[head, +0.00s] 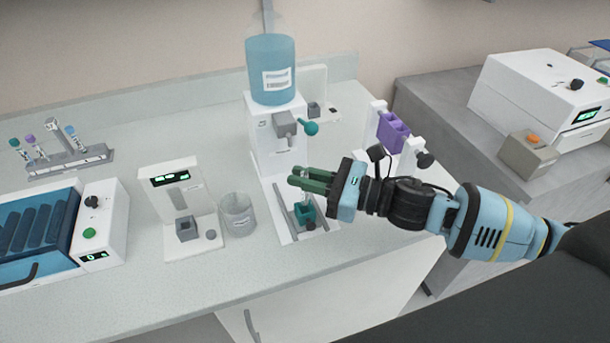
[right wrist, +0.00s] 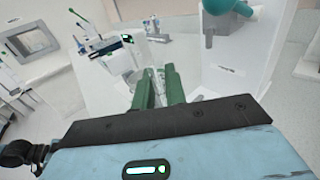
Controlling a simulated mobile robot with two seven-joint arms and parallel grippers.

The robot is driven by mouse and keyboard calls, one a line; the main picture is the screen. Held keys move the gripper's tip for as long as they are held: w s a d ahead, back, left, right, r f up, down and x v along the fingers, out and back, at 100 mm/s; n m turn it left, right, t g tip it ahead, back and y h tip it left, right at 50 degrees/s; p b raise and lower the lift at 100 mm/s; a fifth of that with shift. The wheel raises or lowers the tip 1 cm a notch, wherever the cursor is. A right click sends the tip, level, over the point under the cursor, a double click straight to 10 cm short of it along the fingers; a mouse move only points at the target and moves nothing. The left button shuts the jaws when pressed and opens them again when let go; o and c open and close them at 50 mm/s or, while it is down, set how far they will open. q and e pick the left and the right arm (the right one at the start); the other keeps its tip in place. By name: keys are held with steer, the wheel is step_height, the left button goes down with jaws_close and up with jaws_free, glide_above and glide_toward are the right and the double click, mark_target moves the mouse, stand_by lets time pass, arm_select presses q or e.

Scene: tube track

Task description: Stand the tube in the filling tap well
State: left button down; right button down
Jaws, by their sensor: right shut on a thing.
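The filling tap (head: 275,125) stands at centre in the head view, with a blue tank on top, a grey spout and a teal lever. Its teal well (head: 304,212) sits low at its front between two grey rails. My right gripper (head: 298,178) has green fingers and is above the well, below the spout, pointing left. It is shut on the tube. In the right wrist view, a thin pale, glassy piece of the tube (right wrist: 160,78) shows between the fingertips (right wrist: 158,72). The rest of the tube is hard to make out. My left gripper is not in view.
A white device with a grey socket (head: 187,228) and a clear beaker (head: 238,214) stand left of the tap. A rack of tubes (head: 70,158) is at the far left. A purple holder (head: 392,132) stands right of the tap, close behind my arm.

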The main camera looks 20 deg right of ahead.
mark_target(305, 204)
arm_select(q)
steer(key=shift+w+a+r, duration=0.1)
arm_select(e)
steer(key=shift+f, duration=0.15)
steer(key=shift+f, duration=0.2)
stand_by(0.8)
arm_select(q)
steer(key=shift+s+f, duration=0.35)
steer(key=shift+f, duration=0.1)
arm_select(e)
steer(key=shift+f, duration=0.6)
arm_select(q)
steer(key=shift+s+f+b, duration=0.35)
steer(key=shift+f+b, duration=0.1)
arm_select(e)
steer(key=shift+f, duration=0.65)
steer(key=c, duration=1.4)
jaws_free()
steer(key=shift+o, duration=0.2)
